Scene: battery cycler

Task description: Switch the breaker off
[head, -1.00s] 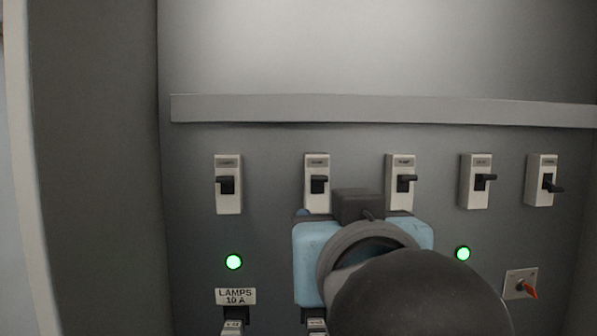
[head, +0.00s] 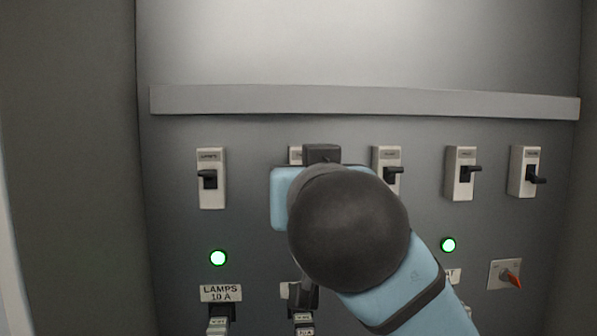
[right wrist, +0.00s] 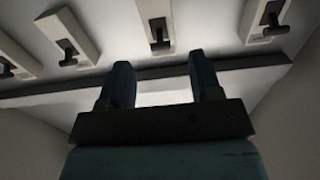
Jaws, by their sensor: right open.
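A row of several pale breakers with black levers runs across the grey panel: the far-left one labelled LAMPS (head: 211,193), a second (head: 295,153) mostly hidden behind my right arm, a third (head: 386,157), a fourth (head: 460,175) and a far-right one (head: 524,172). In the right wrist view, which looks upside down, my right gripper (right wrist: 160,68) is open and empty. The second breaker (right wrist: 158,30) with its black lever lies just beyond and between the fingertips, apart from them. The head view hides the fingers. My left gripper is out of view.
A grey rail (head: 360,101) crosses the panel above the breakers. Green lamps glow below, at left (head: 218,258) and right (head: 448,245). A red-handled rotary switch (head: 510,278) sits at lower right. Lower switches (head: 219,323) line the bottom edge.

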